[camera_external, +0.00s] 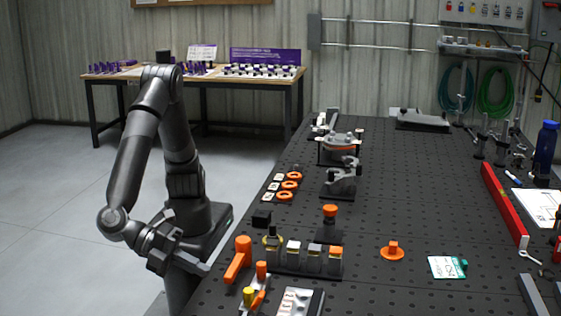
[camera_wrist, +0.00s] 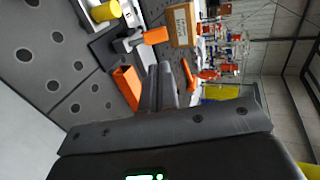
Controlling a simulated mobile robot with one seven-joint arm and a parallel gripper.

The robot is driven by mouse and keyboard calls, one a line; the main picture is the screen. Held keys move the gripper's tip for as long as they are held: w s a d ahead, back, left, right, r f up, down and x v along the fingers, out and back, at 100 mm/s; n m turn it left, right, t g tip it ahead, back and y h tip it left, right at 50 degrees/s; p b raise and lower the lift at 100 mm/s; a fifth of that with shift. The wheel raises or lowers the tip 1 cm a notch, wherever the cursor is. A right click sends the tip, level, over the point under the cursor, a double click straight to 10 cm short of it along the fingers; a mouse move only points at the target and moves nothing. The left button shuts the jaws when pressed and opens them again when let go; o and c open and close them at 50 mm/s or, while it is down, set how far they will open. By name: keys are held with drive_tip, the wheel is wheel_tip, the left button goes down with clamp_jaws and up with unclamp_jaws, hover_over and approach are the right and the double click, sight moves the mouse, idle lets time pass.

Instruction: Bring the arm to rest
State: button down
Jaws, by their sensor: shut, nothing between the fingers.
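My arm is folded at the left edge of the dark perforated workbench (camera_external: 375,200). Its upper links rise high and its forearm bends down. My gripper (camera_external: 205,268) hangs low beside the bench's left edge, close to an orange-handled part (camera_external: 238,260). In the wrist view, my gripper (camera_wrist: 166,82) shows its two dark fingers together, shut and empty. An orange handle (camera_wrist: 127,87) stands just left of the fingertips there. I cannot tell the exact gap between them.
A row of blocks (camera_external: 305,258), orange rings (camera_external: 288,185) and a metal fixture (camera_external: 342,178) stand on the bench. A red level (camera_external: 503,203) lies at right. A second table (camera_external: 195,78) stands behind. Grey floor (camera_external: 50,220) at left is clear.

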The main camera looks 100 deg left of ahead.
drive_tip(key=v, duration=0.4)
drive_tip(key=shift+w+r, duration=0.1)
drive_tip(key=shift+w, duration=0.1)
drive_tip(key=w+a+r+n+g+y, duration=0.15)
drive_tip(key=w+a, duration=0.25)
drive_tip(key=a, duration=0.5)
drive_tip(key=w+a+r+n+g+y, duration=0.1)
drive_tip(key=w+a+n+g+y, duration=0.2)
drive_tip(key=a, duration=0.6)
drive_tip(key=w+a+r+n+g, duration=0.1)
drive_tip(key=w+a+r+n, duration=0.1)
drive_tip(key=w+a, duration=0.45)
drive_tip(key=s+a+n+h, duration=0.1)
drive_tip(key=s+a+n, duration=0.2)
drive_tip(key=a, duration=0.6)
drive_tip(key=s+a+n+g+h, duration=0.1)
drive_tip(key=s+a+n, duration=0.3)
drive_tip(key=a, duration=0.5)
drive_tip(key=s+a+n+g+h, duration=0.1)
drive_tip(key=s+a+n, duration=0.3)
drive_tip(key=a, duration=0.6)
drive_tip(key=shift+s+h, duration=0.7)
drive_tip(key=shift+h, duration=0.05)
drive_tip(key=shift+r+n+g, duration=0.1)
drive_tip(key=shift+n+g, duration=0.15)
